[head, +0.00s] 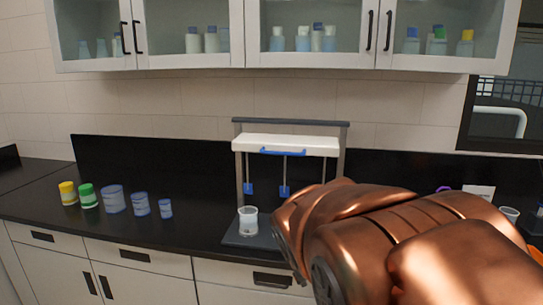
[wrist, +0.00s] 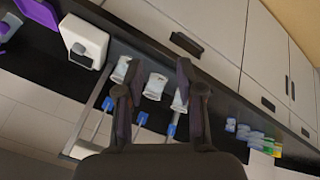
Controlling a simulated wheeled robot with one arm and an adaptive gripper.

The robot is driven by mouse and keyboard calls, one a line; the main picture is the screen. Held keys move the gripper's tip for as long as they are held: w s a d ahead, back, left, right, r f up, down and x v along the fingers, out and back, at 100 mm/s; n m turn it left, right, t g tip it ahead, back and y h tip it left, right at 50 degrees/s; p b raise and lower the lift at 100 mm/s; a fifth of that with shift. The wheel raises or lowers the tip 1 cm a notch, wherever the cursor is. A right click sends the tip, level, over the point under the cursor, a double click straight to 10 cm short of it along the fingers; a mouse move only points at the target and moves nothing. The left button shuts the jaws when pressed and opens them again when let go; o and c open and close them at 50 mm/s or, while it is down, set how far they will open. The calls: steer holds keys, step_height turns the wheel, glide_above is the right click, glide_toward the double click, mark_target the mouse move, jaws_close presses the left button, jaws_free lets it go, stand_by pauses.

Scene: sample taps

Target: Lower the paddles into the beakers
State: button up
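The stirrer stand has a white head (head: 290,144) with a blue handle (head: 283,151) along its front. Thin rods hang from it with blue paddles (head: 284,191); two show in the head view, above beaker height. One clear beaker (head: 248,221) stands on the dark base; my copper arm hides the right side. The wrist view, turned over, shows three beakers (wrist: 155,86) in a row and three blue paddles (wrist: 143,118). My gripper (wrist: 160,68) is open, its fingers apart, with the middle beaker seen between them. Nothing is held. The head view hides my gripper behind the arm.
Yellow-, green- and blue-marked containers (head: 113,199) stand on the black counter (head: 190,222) at left. A white device (wrist: 84,40) and a purple item (wrist: 40,12) lie to the other side. Glass-front cabinets (head: 190,35) hang above. The counter between containers and stand is clear.

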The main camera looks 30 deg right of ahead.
steer(key=w+d+r+n+t+h+b, duration=0.1)
steer(key=w+d+r+n+t+h, duration=0.25)
steer(key=w+d+r, duration=0.55)
steer(key=w+d+r+n+t+h, duration=0.2)
steer(key=w+d+r+t, duration=0.4)
steer(key=r, duration=0.6)
steer(key=w+r+n+t+y, duration=0.3)
steer(key=w+n+y, duration=0.1)
steer(key=w+n, duration=0.15)
steer(key=n+y+b, duration=0.1)
steer(key=n+y, duration=0.6)
glide_toward(283, 154)
steer(key=w, duration=0.2)
steer(key=w+r, duration=0.1)
steer(key=shift+d+g, duration=0.25)
steer(key=shift+d, duration=0.15)
steer(key=shift+n+y, duration=0.35)
steer(key=shift+n, duration=0.05)
steer(key=w, duration=0.2)
steer(key=w+f, duration=0.1)
steer(key=w, duration=0.2)
steer(key=w+a+f+p, duration=0.1)
steer(key=w, duration=0.1)
steer(key=shift+w+a, duration=0.1)
steer(key=shift+w, duration=0.25)
